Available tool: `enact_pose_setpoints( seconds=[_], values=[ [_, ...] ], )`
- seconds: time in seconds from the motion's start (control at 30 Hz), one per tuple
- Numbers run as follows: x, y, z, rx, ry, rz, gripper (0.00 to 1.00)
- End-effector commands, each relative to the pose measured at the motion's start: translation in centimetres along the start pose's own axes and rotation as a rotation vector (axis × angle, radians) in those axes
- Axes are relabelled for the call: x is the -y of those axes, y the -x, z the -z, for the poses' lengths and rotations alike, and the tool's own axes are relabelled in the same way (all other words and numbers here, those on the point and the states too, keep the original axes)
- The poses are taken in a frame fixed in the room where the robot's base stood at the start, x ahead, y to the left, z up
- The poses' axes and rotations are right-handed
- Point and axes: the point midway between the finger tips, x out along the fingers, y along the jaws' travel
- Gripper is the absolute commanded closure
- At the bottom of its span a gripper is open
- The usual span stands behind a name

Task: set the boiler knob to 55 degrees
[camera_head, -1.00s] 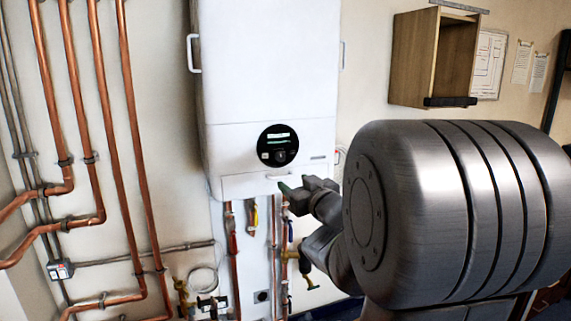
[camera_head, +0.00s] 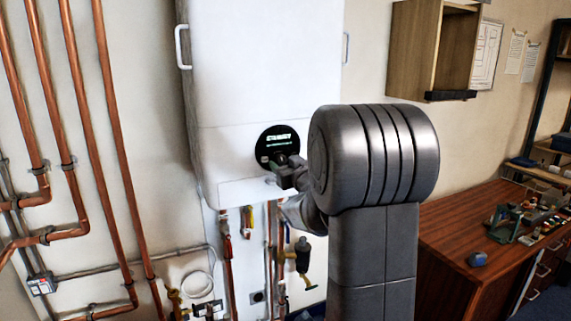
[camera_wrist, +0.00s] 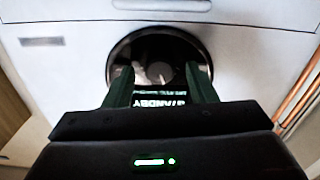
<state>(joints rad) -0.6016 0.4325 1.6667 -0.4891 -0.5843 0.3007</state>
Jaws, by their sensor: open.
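The white boiler (camera_head: 262,70) hangs on the wall with a round black control panel (camera_head: 268,138) low on its front. In the wrist view, the panel's knob (camera_wrist: 160,73) is a dark round dial with a pale mark. The display (camera_wrist: 160,99) reads STANDBY, and no temperature number is legible. My gripper (camera_head: 284,168) is at the panel in the head view and hides most of the knob. In the wrist view, my gripper (camera_wrist: 162,76) is open, one finger on each side of the knob. I cannot tell whether the fingers touch it.
Copper pipes (camera_head: 80,110) run down the wall at left. Pipes and a valve (camera_head: 302,255) hang below the boiler. An open wooden cabinet (camera_head: 415,50) is on the wall, and a wooden desk (camera_head: 445,232) with tools stands at right.

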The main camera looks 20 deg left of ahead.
Motion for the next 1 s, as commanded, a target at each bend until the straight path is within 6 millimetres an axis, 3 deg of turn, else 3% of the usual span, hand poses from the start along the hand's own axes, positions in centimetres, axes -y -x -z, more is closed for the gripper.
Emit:
enact_pose_setpoints(
  seconds=[0.13, 0.33, 0.37, 1.0],
  values=[
    [0.0, 0.02, 0.0, 0.0, 0.0, 0.0, 0.53],
    [0.0, 0.04, 0.0, 0.0, 0.0, 0.0, 0.92],
    [0.0, 0.04, 0.0, 0.0, 0.0, 0.0, 0.93],
    [0.0, 0.04, 0.01, 0.0, -0.315, 0.0, 0.93]
  ],
)
